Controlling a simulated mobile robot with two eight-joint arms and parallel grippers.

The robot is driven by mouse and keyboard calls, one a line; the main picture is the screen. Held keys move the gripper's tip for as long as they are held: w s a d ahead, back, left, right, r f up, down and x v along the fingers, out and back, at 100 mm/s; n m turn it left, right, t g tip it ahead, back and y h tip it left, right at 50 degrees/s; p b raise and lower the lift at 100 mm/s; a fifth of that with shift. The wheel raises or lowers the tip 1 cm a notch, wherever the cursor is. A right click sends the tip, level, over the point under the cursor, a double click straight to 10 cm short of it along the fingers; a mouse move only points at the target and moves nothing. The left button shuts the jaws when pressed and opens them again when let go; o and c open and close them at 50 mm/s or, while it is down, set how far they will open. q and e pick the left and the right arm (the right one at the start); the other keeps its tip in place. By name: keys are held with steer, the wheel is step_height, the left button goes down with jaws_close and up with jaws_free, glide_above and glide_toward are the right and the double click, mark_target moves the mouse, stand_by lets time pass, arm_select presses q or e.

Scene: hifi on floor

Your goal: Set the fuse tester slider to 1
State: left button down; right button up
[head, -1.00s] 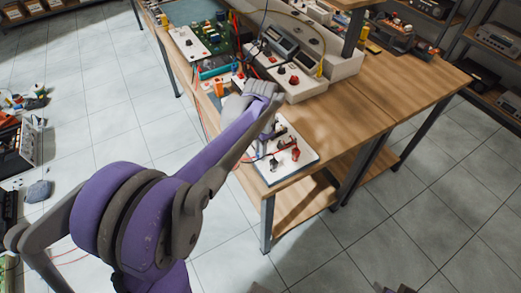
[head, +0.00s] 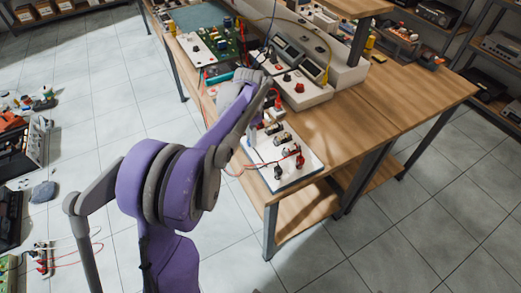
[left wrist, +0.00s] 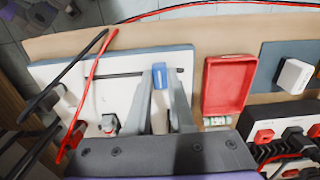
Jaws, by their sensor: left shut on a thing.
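The fuse tester is a white panel with a blue-grey edge at the table's near edge, seen in the head view (head: 307,165) and the left wrist view (left wrist: 75,72). A dark straight slot crosses it. My left gripper (left wrist: 161,84) is shut on this knob, one grey finger on each side. In the head view my left gripper (head: 256,112) is over the panel's far end, partly hidden by my wrist. No scale figures are readable. My right gripper is not in view.
Black and red leads cross the panel's left part in the left wrist view. A red open tray (left wrist: 228,88) lies just right of the panel. A white device with displays (head: 290,65) and a green circuit board (head: 228,40) stand farther back. The wooden tabletop (head: 370,105) is clear at right.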

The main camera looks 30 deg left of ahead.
arm_select(q)
steer(key=shift+w+a, duration=0.25)
steer(key=shift+a, duration=0.25)
steer(key=shift+w+a, duration=0.25)
steer(key=shift+a, duration=0.25)
steer(key=c, duration=0.8)
jaws_free()
steer(key=shift+o, duration=0.2)
step_height(320, 180, up, 11)
steer(key=p, duration=0.1)
steer(key=shift+f, duration=0.1)
